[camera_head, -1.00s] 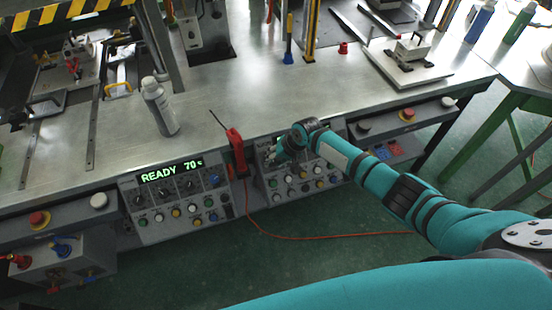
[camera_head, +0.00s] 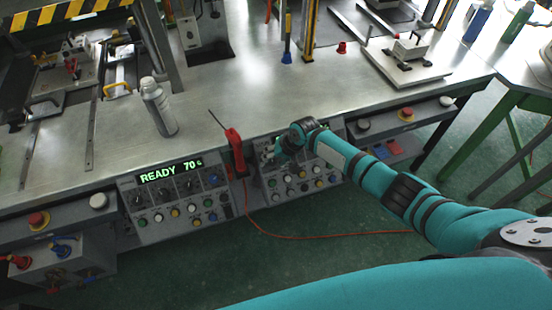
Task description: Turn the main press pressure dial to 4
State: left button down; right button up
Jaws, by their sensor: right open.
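Two control panels sit under the front edge of the bench. Dial settings are too small to read. My left gripper is out of view.
A red-handled tool (camera_head: 235,148) hangs between the panels, with an orange cable (camera_head: 300,236) running to the floor. Red emergency buttons (camera_head: 38,220) sit on the front edge. Floor in front is clear.

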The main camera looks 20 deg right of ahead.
jog(key=v, duration=1.2)
jog(key=s+a+f+n, duration=0.1)
jog(key=s+a+n, duration=0.25)
jog(key=s, duration=0.45)
jog(key=s+a+f+n, duration=0.2)
jog(key=s+a, duration=0.2)
jog(key=s, duration=0.4)
jog(key=s+d+r+h, duration=0.2)
jog(key=s+d, duration=0.2)
jog(key=s, duration=0.3)
jog(key=s+d+r+h, duration=0.1)
jog(key=s+d+r, duration=0.15)
jog(key=s, duration=0.45)
notch_tip(320, 180, down, 29)
jog(key=s+g+b, duration=0.1)
jog(key=b, duration=0.1)
jog(key=s+d+f, duration=0.1)
jog(key=s+f, duration=0.7)
jog(key=s+d+f+n+g+b, duration=0.1)
jog(key=s+d+f, duration=0.1)
jog(key=s+f, duration=0.6)
jog(key=shift+s+d+f+g+h, duration=0.3)
jog(key=shift+s+d+f, duration=0.05)
jog(key=shift+f, duration=0.25)
